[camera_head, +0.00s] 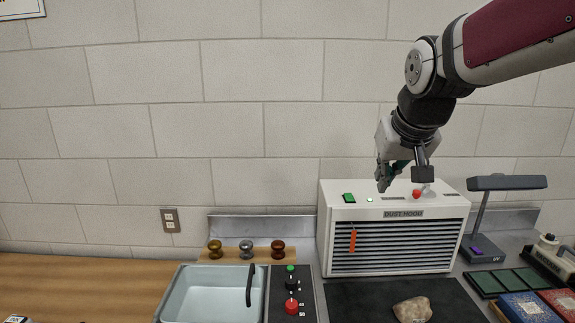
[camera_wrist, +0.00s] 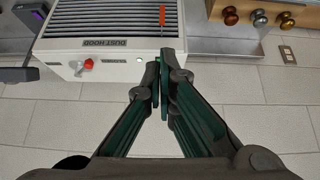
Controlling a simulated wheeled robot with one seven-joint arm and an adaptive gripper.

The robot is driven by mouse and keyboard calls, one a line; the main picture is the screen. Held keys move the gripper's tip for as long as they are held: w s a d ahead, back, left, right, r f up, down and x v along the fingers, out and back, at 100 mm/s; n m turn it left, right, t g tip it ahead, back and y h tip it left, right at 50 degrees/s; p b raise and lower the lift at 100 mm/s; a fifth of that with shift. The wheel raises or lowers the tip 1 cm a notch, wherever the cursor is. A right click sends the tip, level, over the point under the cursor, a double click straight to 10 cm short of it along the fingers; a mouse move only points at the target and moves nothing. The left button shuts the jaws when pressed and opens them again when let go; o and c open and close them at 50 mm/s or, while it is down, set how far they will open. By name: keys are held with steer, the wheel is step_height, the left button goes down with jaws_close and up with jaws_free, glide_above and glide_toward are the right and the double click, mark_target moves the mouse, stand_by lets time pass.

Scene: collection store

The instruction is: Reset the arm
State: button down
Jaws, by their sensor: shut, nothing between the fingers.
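My gripper (camera_head: 382,184) hangs over the top of the white dust hood (camera_head: 326,240), on the right side of the head view. In the wrist view my gripper (camera_wrist: 160,85) has its two green-grey fingers brought together with nothing between them. The dust hood (camera_wrist: 108,58) lies ahead of the fingertips in that view. On its top are a green switch (camera_head: 348,198), a small green light (camera_head: 369,200) and a red knob (camera_head: 416,194). The gripper hides part of the hood's top, so I cannot tell the exact gap between them.
A grey basin (camera_head: 213,296) and a black control panel (camera_head: 292,300) stand left of the hood. A rock (camera_head: 412,310) lies on a dark mat before it. A desk lamp (camera_head: 505,183) and books (camera_head: 528,308) are at right. The wooden counter (camera_head: 80,280) at left is mostly clear.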

steer(key=s+f, duration=0.3)
steer(key=s, duration=0.9)
steer(key=s+f+g, duration=0.1)
steer(key=s+f, duration=0.2)
steer(key=s, duration=0.9)
steer(key=shift+s, duration=0.3)
